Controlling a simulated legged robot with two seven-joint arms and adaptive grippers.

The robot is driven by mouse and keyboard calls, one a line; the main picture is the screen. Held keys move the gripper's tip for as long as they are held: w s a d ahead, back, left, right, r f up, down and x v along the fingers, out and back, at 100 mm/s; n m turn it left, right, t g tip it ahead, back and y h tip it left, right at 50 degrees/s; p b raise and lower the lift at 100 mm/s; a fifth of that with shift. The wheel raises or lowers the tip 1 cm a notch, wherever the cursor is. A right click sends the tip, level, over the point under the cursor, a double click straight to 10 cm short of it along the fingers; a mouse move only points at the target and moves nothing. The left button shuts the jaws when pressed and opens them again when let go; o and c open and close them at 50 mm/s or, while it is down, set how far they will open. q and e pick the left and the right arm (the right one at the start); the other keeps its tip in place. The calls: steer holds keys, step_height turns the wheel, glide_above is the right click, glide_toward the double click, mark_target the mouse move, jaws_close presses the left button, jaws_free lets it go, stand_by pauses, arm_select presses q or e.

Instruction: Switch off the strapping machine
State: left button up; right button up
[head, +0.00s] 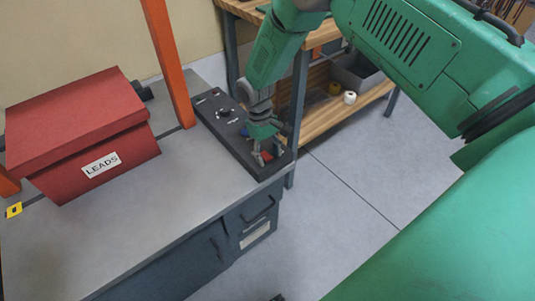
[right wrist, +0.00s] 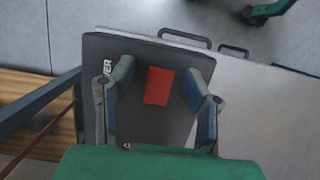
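The strapping machine has a grey top (head: 200,185) with an orange arch (head: 168,62) over it. Its dark control panel (head: 215,106) lies along the right edge of the top and carries a black knob. In the right wrist view the panel (right wrist: 135,110) shows a red switch (right wrist: 158,86) near the lettering, which is partly hidden and ends in "WER". My right gripper (head: 267,153) points down over the near end of the panel, at the switch. Its fingers (right wrist: 163,75) are apart, one on each side of the switch, with nothing between them but the panel and switch. My left gripper does not show.
A red box (head: 75,120) labelled LEADS sits on the machine top under the arch. A wooden shelf unit (head: 335,115) with tape rolls (head: 349,97) and a grey bin (head: 358,75) stands behind. The grey floor (head: 340,220) right of the machine is clear.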

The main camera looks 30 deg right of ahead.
mark_target(262, 152)
steer(key=shift+r, duration=0.1)
steer(key=v, duration=1.1)
steer(key=shift+w+r, duration=0.2)
steer(key=shift+r, duration=0.15)
steer(key=s+f, duration=0.1)
steer(key=f, duration=0.1)
steer(key=s+a+f, duration=0.1)
steer(key=s+f, duration=0.1)
steer(key=s+a+f, duration=0.1)
steer(key=f, duration=0.1)
steer(key=shift+s+f, duration=0.2)
steer(key=shift+s, duration=0.1)
steer(key=s+a+f+t, duration=0.1)
steer(key=s+f, duration=0.4)
steer(key=s, duration=0.4)
steer(key=s+a+f+t, duration=0.1)
steer(key=s+a+f, duration=0.1)
steer(key=s+f, duration=0.5)
steer(key=s+d+r+t, duration=0.1)
steer(key=s+r, duration=0.2)
steer(key=s, duration=0.9)
steer(key=shift+d+r+t, duration=0.3)
steer(key=shift+r, duration=0.1)
